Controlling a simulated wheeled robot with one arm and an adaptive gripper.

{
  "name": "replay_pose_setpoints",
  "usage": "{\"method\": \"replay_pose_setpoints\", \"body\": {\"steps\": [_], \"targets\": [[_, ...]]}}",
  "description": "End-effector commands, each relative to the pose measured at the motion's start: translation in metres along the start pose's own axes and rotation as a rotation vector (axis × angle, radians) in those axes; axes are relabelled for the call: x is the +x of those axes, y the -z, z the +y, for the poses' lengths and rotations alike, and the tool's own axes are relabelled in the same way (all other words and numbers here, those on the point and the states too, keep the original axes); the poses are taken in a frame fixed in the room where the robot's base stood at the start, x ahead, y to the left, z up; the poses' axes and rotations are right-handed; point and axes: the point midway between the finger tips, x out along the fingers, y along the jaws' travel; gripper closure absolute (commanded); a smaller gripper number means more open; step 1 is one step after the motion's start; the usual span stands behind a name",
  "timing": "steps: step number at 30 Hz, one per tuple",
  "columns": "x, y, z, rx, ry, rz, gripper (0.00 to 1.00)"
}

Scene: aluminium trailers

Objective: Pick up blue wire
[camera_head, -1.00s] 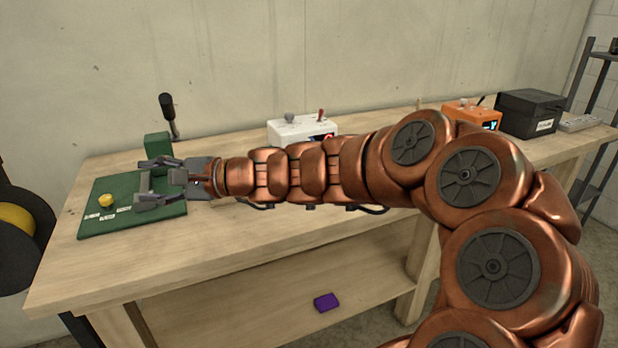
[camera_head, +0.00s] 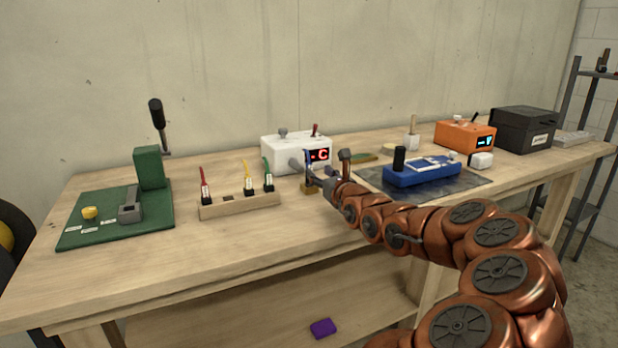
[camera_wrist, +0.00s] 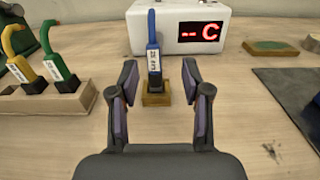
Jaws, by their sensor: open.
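The blue wire (camera_wrist: 153,50) stands upright in a small wooden block (camera_wrist: 156,97), with a white label on its lower part. In the wrist view it is between and just ahead of the open fingers of my gripper (camera_wrist: 157,95). In the head view the blue wire (camera_head: 308,168) is a thin strip, partly hidden by my gripper (camera_head: 325,170). The gripper is open and holds nothing.
A wooden rack (camera_head: 240,205) holds red, yellow and green wires. A white box (camera_head: 292,150) with a red display stands behind the blue wire. A green board (camera_head: 75,236) is at the left. A blue device (camera_head: 424,176) on a dark mat (camera_head: 480,181) is at the right.

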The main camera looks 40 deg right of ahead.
Motion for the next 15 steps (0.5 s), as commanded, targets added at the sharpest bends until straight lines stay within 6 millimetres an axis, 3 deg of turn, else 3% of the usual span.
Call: {"method": "replay_pose_setpoints", "body": {"steps": [5, 15], "targets": [[0.010, -0.001, 0.002, -0.003, -0.002, 0.000, 0.52], [0.049, -0.005, 0.008, -0.003, -0.001, -0.001, 0.52]]}}
